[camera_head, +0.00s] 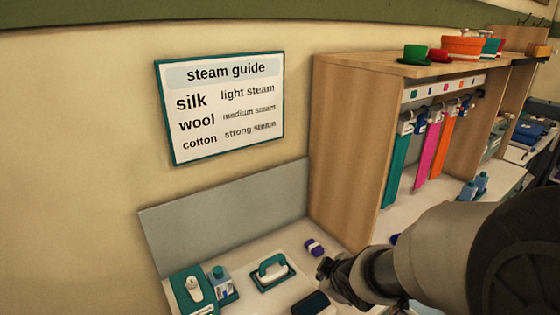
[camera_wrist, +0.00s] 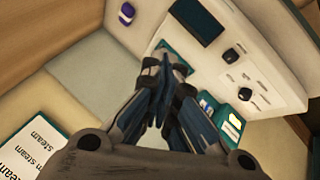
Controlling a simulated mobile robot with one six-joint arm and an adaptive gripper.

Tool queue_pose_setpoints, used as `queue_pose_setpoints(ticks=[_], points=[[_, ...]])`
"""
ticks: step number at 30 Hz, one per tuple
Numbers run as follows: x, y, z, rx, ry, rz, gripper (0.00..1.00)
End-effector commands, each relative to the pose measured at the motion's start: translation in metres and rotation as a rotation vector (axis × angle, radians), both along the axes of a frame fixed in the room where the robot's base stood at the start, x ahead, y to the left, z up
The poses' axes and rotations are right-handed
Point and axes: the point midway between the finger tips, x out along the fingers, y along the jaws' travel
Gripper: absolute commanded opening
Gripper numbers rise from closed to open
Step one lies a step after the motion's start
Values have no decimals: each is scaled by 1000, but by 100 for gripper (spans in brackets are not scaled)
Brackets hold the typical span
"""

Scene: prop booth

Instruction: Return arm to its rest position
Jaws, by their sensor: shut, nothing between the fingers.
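My gripper (camera_head: 324,268) is at the end of my arm, above the counter at the lower middle of the head view. In the wrist view my gripper (camera_wrist: 164,72) has its fingers together with nothing between them. It hides part of the counter and the teal-edged item behind it. My arm reaches in from the lower right of the head view and covers part of the counter there.
A wooden cabinet (camera_head: 345,150) with hanging ties stands behind. A steam guide sign (camera_head: 222,106) hangs on the wall.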

Motion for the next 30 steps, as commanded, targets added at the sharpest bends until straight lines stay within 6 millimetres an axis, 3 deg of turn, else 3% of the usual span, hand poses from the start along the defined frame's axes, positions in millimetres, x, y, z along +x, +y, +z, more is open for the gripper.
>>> queue_pose_setpoints(ticks=[1, 3, 9, 15, 18, 22, 30], points=[[-12, -13, 22, 13, -1, -88, 0], [-34, -29, 43, 43, 19, -216, 0], [-117, -51, 87, 185, 99, -546, 0], [-198, -42, 105, 349, 200, -764, 0], [-225, -35, 107, 405, 243, -821, 0], [-242, -30, 108, 438, 273, -853, 0], [-245, -29, 108, 443, 281, -858, 0]])
